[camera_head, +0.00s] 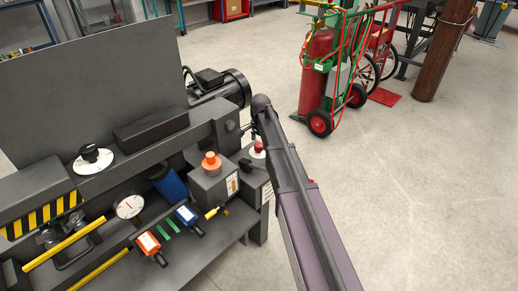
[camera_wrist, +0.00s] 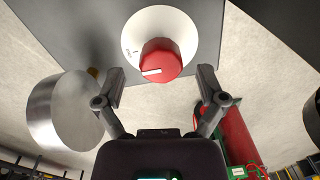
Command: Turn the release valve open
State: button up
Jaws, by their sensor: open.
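A red round knob (camera_wrist: 160,60) with a white pointer line sits on a white marked dial (camera_wrist: 150,24), on a dark grey face, in the wrist view. It appears to be the release valve. In the head view a red knob (camera_head: 258,147) on a white disc tops a dark box, right beside my arm. My gripper (camera_wrist: 161,74) is open in the wrist view, one finger on each side of the knob's near edge. The fingers look apart from the knob; the exact depth gap is hard to tell. In the head view I cannot make out the gripper.
An orange knob (camera_head: 211,160) on a grey box stands just left of the red knob. A black knob (camera_head: 91,153), a pressure gauge (camera_head: 129,206) and yellow bars (camera_head: 64,243) are on the bench. A silver cylinder (camera_wrist: 55,112) shows in the wrist view.

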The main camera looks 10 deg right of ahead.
jog(key=shift+f+b, duration=0.3)
jog(key=shift+f, duration=0.2)
jog(key=c, duration=1.1)
